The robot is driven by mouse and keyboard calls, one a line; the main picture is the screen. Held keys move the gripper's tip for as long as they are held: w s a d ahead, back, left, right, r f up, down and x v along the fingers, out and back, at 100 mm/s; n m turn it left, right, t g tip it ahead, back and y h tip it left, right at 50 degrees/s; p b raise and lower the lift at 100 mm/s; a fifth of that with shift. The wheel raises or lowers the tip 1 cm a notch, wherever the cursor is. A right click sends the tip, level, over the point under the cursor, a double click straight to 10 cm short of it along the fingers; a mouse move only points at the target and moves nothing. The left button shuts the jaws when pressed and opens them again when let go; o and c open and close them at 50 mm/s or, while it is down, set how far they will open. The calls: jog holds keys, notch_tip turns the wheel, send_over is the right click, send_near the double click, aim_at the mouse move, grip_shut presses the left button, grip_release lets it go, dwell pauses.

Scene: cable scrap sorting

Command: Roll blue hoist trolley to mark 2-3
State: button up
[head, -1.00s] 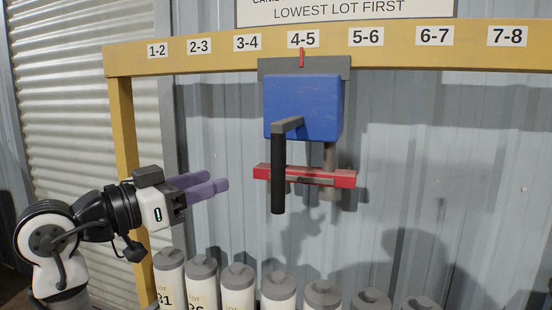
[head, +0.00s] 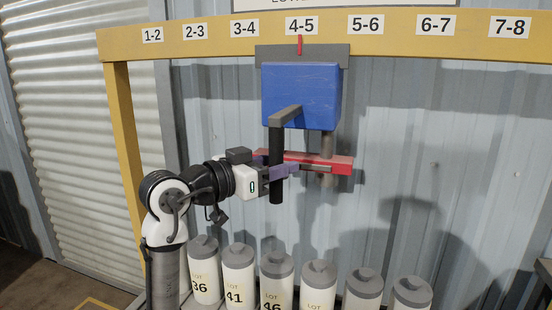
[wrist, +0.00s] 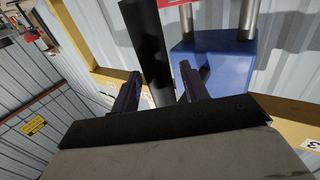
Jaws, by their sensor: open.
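The blue hoist trolley (head: 300,95) hangs from the yellow beam (head: 400,48), its red pointer (head: 300,45) at the 4-5 label (head: 301,26). The 2-3 label (head: 195,32) is farther left on the beam. A black vertical handle (head: 275,185) hangs from a grey arm on the trolley's front. My gripper (head: 285,172) is at the handle's lower part, coming from the left. In the wrist view the handle (wrist: 152,50) stands between the two open purple fingers (wrist: 160,92), with gaps beside it. Contact cannot be made out.
A red bar (head: 335,163) hangs below the trolley behind the handle. Several white canisters with grey lids, one marked 41 (head: 238,275), stand in a row below. A yellow post (head: 128,160) holds the beam's left end. The space left of the trolley under the beam looks clear.

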jog(key=shift+w+d, duration=0.1)
jog(key=shift+c, duration=0.5)
grip_shut()
